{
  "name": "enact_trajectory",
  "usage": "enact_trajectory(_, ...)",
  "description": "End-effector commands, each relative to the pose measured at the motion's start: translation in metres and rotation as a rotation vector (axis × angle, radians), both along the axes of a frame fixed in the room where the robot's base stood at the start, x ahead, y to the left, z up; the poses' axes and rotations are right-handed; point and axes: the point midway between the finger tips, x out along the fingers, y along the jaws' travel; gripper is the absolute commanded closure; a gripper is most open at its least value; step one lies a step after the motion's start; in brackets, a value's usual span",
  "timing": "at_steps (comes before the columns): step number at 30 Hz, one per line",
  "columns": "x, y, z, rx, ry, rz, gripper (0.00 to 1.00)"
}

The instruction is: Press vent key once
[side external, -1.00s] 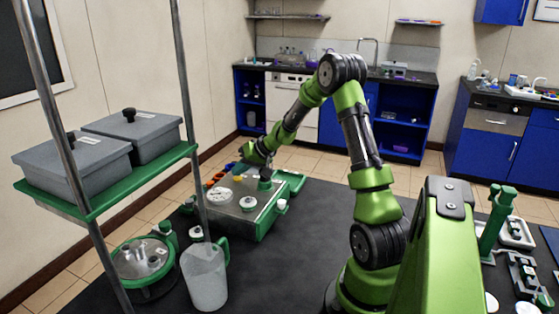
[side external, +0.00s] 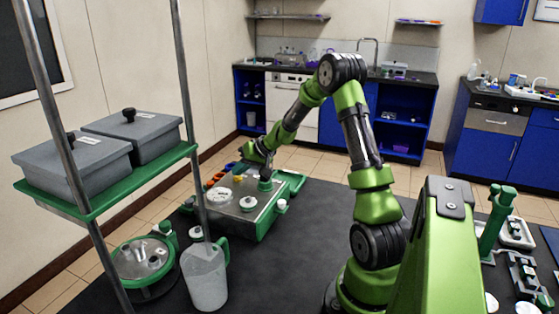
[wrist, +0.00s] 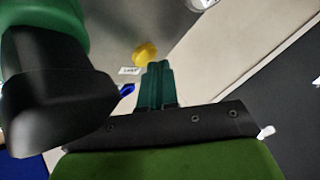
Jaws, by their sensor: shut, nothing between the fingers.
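In the wrist view, my gripper (wrist: 158,68) is shut and empty, its two dark green fingers side by side. A yellow key (wrist: 145,53) is just beyond the fingertips, slightly to the left in the picture. A small white label (wrist: 129,71) lies beside it; its print is too blurred to read surely, though it may say VENT. I cannot tell whether the fingers touch the key. In the side external view, my gripper is over the grey-topped green console (side external: 238,218); its fingertips are too small to make out there. The yellow key (side external: 238,178) shows on the console top.
A blue part (wrist: 127,90) sits left of the fingers, and a large black and green form (wrist: 55,95) fills the left of the wrist view. A clear jug (side external: 205,277) and a round green-rimmed vessel (side external: 143,259) stand near the console. A rack with grey bins (side external: 75,165) is at left.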

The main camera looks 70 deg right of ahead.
Motion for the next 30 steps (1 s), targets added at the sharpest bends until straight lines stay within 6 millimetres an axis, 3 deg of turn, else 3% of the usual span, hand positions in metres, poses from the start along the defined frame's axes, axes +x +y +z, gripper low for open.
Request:
enact_trajectory(16,0.000,0.000,0.013,-0.001,-0.002,-0.002,1.00)
enact_trajectory(30,0.000,0.000,0.056,0.000,-0.002,-0.001,1.00)
